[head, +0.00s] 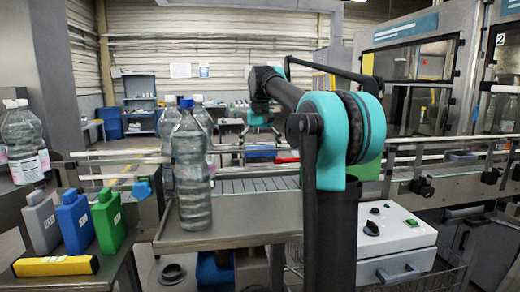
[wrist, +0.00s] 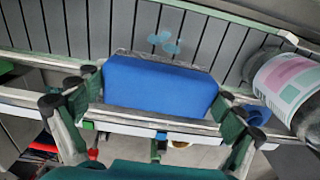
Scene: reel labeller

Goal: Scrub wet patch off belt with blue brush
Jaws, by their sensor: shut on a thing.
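The blue brush (wrist: 160,86) is a blue block with a grey bristle strip along its far edge in the wrist view. My gripper (wrist: 160,97) is shut on it, with one finger at each end. The brush is over the near edge of the slatted grey belt (wrist: 225,38). The wet patch (wrist: 165,43) shows as small pale blue blobs on the belt, just beyond the bristles. I cannot tell whether the bristles touch the belt.
Rails run along the belt. A clear labelled bottle (wrist: 288,85) is close at the right in the wrist view. Clear bottles (head: 190,170) stand left in the head view. Grey, blue and green jugs (head: 75,222) stand at lower left. A white control box (head: 395,240) is at lower right.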

